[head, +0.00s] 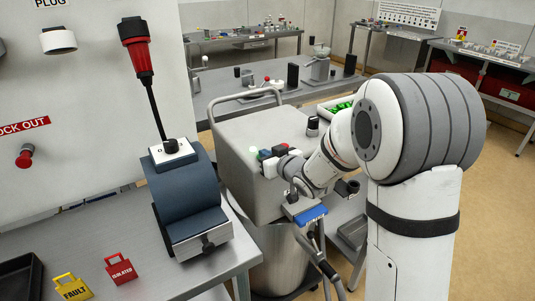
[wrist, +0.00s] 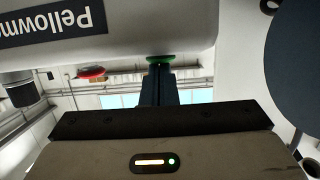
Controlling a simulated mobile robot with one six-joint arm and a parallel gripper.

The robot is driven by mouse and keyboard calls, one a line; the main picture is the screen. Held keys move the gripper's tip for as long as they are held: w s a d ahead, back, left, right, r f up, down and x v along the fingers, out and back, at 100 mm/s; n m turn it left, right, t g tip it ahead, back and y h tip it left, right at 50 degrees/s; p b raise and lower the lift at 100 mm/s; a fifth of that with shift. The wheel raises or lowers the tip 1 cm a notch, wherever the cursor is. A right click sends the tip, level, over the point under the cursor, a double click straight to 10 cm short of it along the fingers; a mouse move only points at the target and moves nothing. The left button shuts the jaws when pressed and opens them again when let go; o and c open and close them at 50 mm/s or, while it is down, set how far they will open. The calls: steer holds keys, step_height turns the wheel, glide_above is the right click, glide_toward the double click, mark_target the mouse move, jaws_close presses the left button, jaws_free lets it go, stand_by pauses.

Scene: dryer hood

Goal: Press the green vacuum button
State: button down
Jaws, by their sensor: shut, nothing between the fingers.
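The green button (head: 253,150) sits on the side of a grey box-shaped machine (head: 240,130), and a pale green glow shows at it in the head view. In the wrist view the green button (wrist: 160,59) stands out from the light machine wall, straight ahead of the fingertips. My gripper (head: 265,155) is shut and empty, its dark fingers together and pointing at the button. In the wrist view my gripper (wrist: 158,72) has its tips right at the button and partly covers it. I cannot tell whether they touch or press it in.
A red button (wrist: 90,73) and a dark knob (wrist: 22,92) are on the same machine wall. A blue-grey device with a plugged cable (head: 187,195) stands on the bench at left, near yellow (head: 72,287) and red (head: 120,268) tags. A metal drum (head: 270,250) is below the machine.

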step_height(320, 180, up, 4)
steer(key=shift+r+p, duration=0.2)
steer(key=shift+p, duration=0.95)
steer(key=b+v, duration=0.1)
steer(key=v, duration=0.9)
steer(key=shift+f+b, duration=0.35)
steer(key=s+d+f+m+g+h, duration=0.2)
steer(key=s+d+m+h, duration=0.45)
steer(key=d, duration=0.55)
steer(key=s+d+f+g+h, duration=0.1)
steer(key=s+g, duration=0.7)
steer(key=s, duration=1.1)
steer(key=shift+f+h, duration=0.45)
steer(key=shift+f, duration=0.15)
